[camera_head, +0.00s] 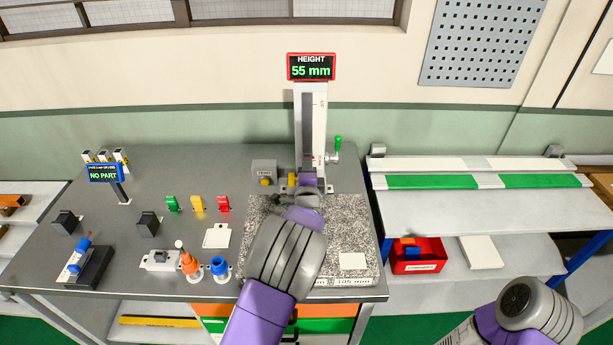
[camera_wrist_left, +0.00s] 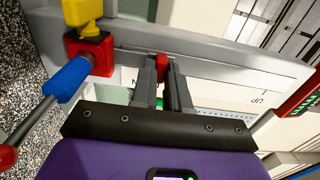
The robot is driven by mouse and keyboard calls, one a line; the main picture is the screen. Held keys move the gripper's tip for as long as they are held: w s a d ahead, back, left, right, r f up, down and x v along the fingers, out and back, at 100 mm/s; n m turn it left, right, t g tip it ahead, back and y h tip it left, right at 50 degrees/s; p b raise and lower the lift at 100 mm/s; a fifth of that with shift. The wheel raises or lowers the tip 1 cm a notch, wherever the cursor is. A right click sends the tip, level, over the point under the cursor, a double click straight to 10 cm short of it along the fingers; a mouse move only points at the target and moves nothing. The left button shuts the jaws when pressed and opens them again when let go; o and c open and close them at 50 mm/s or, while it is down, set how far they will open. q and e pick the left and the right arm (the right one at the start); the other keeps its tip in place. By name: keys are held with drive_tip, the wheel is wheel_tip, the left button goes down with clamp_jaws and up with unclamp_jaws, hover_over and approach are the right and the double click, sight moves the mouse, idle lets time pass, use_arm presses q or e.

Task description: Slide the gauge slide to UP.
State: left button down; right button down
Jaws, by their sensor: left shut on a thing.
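The height gauge column (camera_head: 311,110) stands upright at the back of the granite plate (camera_head: 345,225), under a display (camera_head: 311,67) that reads HEIGHT 55 mm. My left gripper (camera_head: 308,182) is at the lower part of the column. In the left wrist view its fingers (camera_wrist_left: 162,85) are shut on a small red piece (camera_wrist_left: 162,66) that looks like the grip of the gauge slide. The lettering UP (camera_wrist_left: 258,101) shows to the right along the scale. The slide is mostly hidden by my gripper in the head view. My right gripper is not in view; only part of that arm shows.
A lever with a green handle (camera_head: 338,144) sticks out right of the column. A grey box with a yellow button (camera_head: 264,172) stands to its left. A blue handle (camera_wrist_left: 68,80) on a red block (camera_wrist_left: 93,52) lies close beside my left fingers.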

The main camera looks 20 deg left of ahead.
use_arm(q)
drive_tip(key=shift+r+p, duration=1.2)
drive_tip(key=shift+r, duration=0.7)
drive_tip(key=shift+r+p, duration=1.65)
drive_tip(key=shift+r, duration=0.25)
drive_tip(key=shift+r+p, duration=1.65)
drive_tip(key=shift+r, duration=0.5)
drive_tip(key=shift+r+p, duration=1.65)
drive_tip(key=shift+r, duration=0.35)
